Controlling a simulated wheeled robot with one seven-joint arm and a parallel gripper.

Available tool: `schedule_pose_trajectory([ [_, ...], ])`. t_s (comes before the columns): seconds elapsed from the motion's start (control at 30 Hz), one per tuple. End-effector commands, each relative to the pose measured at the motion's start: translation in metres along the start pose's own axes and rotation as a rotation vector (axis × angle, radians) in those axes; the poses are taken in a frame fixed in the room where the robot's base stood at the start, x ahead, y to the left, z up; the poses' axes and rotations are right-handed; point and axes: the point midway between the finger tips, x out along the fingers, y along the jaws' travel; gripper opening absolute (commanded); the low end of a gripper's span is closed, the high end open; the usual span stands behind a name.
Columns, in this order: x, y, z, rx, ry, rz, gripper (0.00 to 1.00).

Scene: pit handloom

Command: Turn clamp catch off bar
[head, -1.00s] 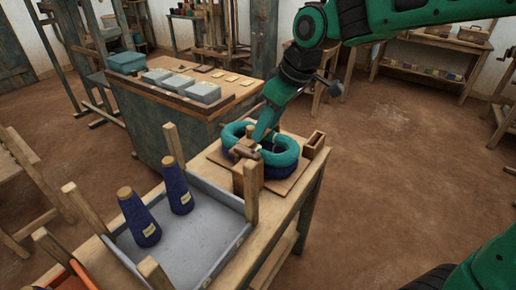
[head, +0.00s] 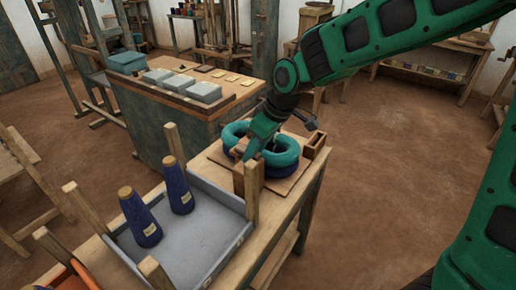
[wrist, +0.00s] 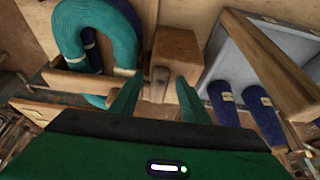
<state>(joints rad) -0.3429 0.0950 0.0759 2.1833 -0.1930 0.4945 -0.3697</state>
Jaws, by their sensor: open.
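My gripper (wrist: 160,82) is open, with one green finger on each side of a small brown wooden catch (wrist: 158,86). The catch stands at the block end of a wooden bar (wrist: 80,84), in front of a square wooden block (wrist: 182,48). I cannot tell whether the fingers touch it. The bar crosses a teal yarn ring (wrist: 112,30) with a navy one (wrist: 92,48) under it. In the head view the teal ring (head: 283,155) lies on a board on the bench, and my gripper (head: 247,158) reaches down at its near left side, hiding the catch.
A grey tray (head: 190,248) with two navy yarn cones (head: 140,218) and upright wooden posts (head: 252,188) stands close to the left. A small open wooden box (head: 315,146) sits right of the rings. A cabinet with grey blocks (head: 204,92) stands behind. Floor to the right is clear.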

Motion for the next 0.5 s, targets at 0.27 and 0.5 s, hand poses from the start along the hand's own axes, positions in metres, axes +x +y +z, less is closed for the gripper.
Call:
schedule_pose_trajectory([
  [0.27, -0.0004, 0.0003, 0.0, 0.0, 0.0, 0.0, 0.01],
  [0.5, -0.0008, 0.0028, 0.0012, -0.014, -0.001, -0.004, 0.01],
])
